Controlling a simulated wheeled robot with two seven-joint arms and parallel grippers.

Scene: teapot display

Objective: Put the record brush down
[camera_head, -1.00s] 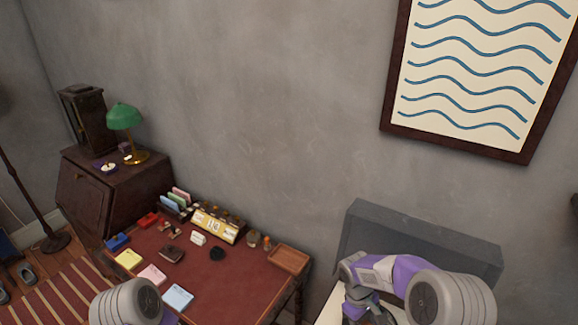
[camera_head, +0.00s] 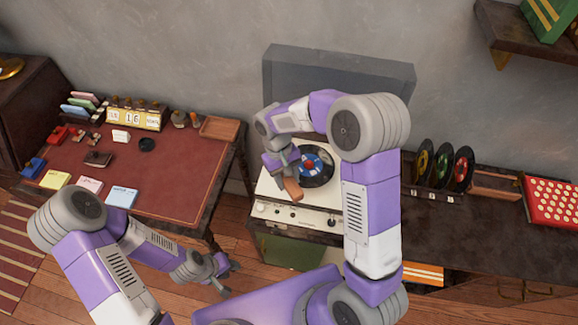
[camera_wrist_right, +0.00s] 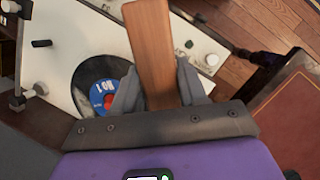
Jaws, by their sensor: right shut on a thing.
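The record brush (camera_head: 293,188) is a brown wooden block. My right gripper (camera_head: 284,170) is shut on it and holds it over the left part of the record player (camera_head: 268,185). In the right wrist view the brush (camera_wrist_right: 152,50) sticks out from between the two grey fingers of the gripper (camera_wrist_right: 157,88). A black record with a blue and red label (camera_head: 318,166) lies on the player, partly hidden by my arm. The record (camera_wrist_right: 100,88) also shows in the wrist view. My left gripper (camera_head: 221,277) is empty, low in front of the desk, its fingers apart.
The player's grey lid (camera_head: 340,80) stands raised at the back. A red-topped desk (camera_head: 170,175) with small items stands to the left. An empty wooden tray (camera_head: 219,128) sits on its right corner. Several records stand in a rack (camera_head: 440,165) at right, beside another wooden tray (camera_head: 496,183).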

